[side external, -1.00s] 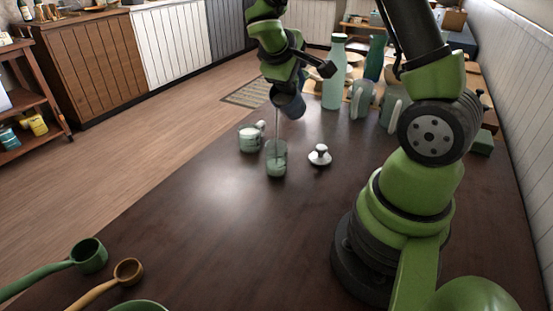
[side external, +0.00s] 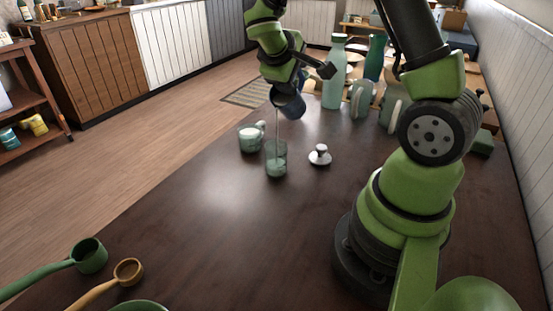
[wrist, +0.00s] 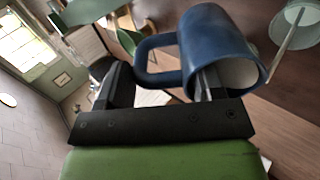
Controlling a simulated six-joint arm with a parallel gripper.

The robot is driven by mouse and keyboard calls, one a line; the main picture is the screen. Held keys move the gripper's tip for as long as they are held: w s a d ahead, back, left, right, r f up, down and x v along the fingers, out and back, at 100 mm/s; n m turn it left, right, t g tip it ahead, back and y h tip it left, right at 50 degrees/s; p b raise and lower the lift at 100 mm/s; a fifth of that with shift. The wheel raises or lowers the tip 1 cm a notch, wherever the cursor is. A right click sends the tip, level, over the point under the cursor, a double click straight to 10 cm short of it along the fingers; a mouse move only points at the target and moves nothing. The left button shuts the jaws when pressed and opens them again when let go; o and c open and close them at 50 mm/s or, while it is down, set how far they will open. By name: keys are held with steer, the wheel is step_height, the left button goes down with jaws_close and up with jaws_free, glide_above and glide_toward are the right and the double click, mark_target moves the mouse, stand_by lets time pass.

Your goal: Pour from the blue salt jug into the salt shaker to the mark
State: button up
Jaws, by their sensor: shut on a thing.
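The blue salt jug (side external: 291,105) is tipped, mouth down, above the salt shaker (side external: 276,160). A thin pale stream runs from its lip into the shaker. The shaker is a clear greenish glass standing upright on the dark table, with pale salt in its lower part; I cannot make out the mark. My gripper (side external: 297,82) is shut on the jug. In the wrist view, the jug (wrist: 207,40) shows white salt inside its mouth, its handle lies between the fingers of my gripper (wrist: 160,88), and the shaker (wrist: 296,18) is at the top right.
A glass mug (side external: 250,140) with white contents stands close left of the shaker. A white knobbed lid (side external: 320,156) lies to its right. Bottles (side external: 335,75) and pitchers (side external: 361,98) stand behind to the right. Green (side external: 90,255) and tan (side external: 128,271) scoops are at front left; mid-table is clear.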

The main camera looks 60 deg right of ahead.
steer(key=shift+a+f, duration=0.1)
steer(key=shift+a, duration=0.05)
steer(key=shift+a+f+h, duration=0.15)
steer(key=shift+f+h, duration=0.05)
steer(key=shift+h, duration=0.4)
steer(key=shift+a+f+h, duration=0.2)
steer(key=shift+h, duration=0.1)
steer(key=shift+a+f+h, duration=0.15)
steer(key=shift+h, duration=0.15)
stand_by(2.2)
steer(key=shift+a+f+h, duration=0.15)
steer(key=shift+f+h, duration=0.05)
steer(key=shift+h, duration=0.1)
steer(key=shift+a+f+h, duration=0.2)
steer(key=shift+h, duration=0.1)
stand_by(3.9)
